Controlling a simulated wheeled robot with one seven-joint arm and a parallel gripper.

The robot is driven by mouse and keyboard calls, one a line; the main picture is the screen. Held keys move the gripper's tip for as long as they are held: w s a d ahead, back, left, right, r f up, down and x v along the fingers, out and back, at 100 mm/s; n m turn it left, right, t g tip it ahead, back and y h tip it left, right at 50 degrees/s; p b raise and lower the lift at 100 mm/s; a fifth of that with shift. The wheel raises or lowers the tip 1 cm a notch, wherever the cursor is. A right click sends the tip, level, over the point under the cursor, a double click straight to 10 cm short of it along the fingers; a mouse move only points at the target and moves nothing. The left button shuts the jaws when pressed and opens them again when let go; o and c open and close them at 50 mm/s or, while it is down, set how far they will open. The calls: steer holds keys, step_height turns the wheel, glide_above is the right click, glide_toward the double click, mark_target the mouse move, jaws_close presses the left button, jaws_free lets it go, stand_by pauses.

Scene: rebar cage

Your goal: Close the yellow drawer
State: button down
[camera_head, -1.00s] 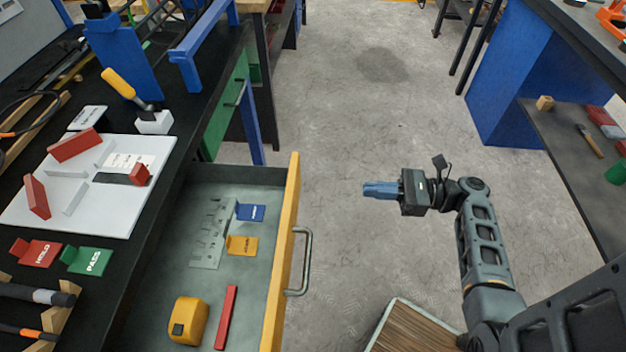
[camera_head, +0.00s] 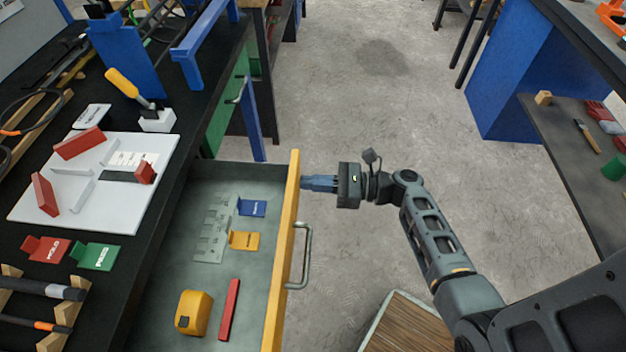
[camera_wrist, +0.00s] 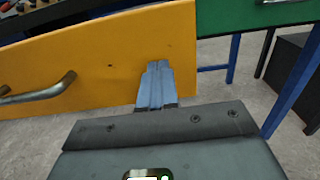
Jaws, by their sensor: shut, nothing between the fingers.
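The yellow drawer (camera_head: 283,262) is pulled out from the black workbench on the left, its inside in plain view. Its yellow front also shows in the wrist view (camera_wrist: 112,62). A metal bar handle (camera_head: 303,258) is fixed to the front and shows at the left of the wrist view (camera_wrist: 42,90). My gripper (camera_head: 306,183) is shut and empty, with its blue fingers pointing at the drawer front near its far end, beyond the handle. In the wrist view the fingertips (camera_wrist: 158,68) overlap the yellow front. I cannot tell whether they touch it.
The drawer holds a yellow tape measure (camera_head: 193,312), a red bar (camera_head: 229,309), and blue and yellow tags. A green drawer front (camera_head: 226,112) and a blue bench leg (camera_head: 253,120) stand beyond. A wooden-topped box (camera_head: 405,325) is on the floor. Open floor lies to the right.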

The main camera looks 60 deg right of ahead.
steer(key=shift+w+a, duration=0.1)
steer(key=shift+w, duration=0.05)
steer(key=b+x, duration=0.2)
steer(key=x, duration=2.1)
steer(key=shift+f, duration=0.1)
steer(key=shift+w+a+b, duration=0.3)
steer(key=shift+w+b, duration=0.05)
steer(key=shift+w, duration=0.05)
